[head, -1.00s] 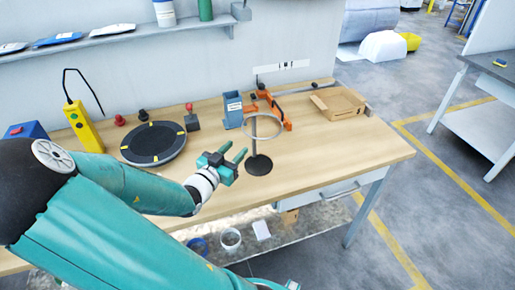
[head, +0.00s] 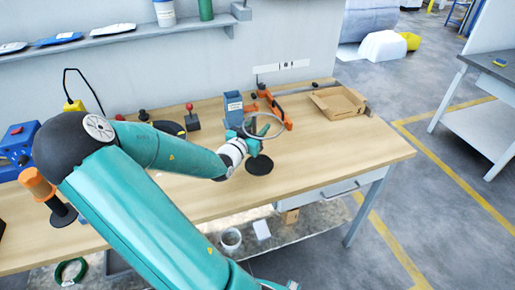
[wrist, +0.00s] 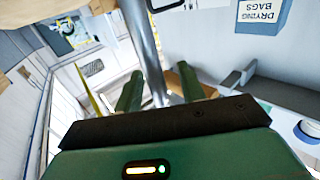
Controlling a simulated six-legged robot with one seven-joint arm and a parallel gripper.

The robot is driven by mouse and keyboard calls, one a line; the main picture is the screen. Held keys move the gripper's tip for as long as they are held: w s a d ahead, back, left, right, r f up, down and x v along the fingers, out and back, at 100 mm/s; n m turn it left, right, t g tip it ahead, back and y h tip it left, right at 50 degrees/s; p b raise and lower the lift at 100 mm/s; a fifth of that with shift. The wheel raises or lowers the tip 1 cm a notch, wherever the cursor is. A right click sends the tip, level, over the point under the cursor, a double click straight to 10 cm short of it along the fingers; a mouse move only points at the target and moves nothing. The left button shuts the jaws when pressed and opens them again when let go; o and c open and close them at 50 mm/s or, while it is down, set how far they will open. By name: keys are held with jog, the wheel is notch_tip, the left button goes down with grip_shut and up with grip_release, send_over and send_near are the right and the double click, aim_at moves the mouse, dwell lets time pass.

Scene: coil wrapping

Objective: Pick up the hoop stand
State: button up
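The hoop stand (head: 260,166) stands upright on the workbench, with a round black base, a thin post and a pale ring on top. My gripper (head: 254,136) is at the post, just below the ring, and hides much of the post in the head view. In the wrist view the grey metal post (wrist: 145,50) runs between the two green fingers of my gripper (wrist: 160,88). The fingers are apart, with a gap showing beside the post. The wrist view does not show the base.
A blue drying-bags box (head: 233,106) and an orange clamp-like tool (head: 272,103) stand just behind the hoop stand. An open cardboard box (head: 338,101) is to the right. My arm partly covers a black disc at left. The bench's front right is clear.

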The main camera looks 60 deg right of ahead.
grip_shut()
jog(key=shift+r, duration=0.1)
dwell(0.4)
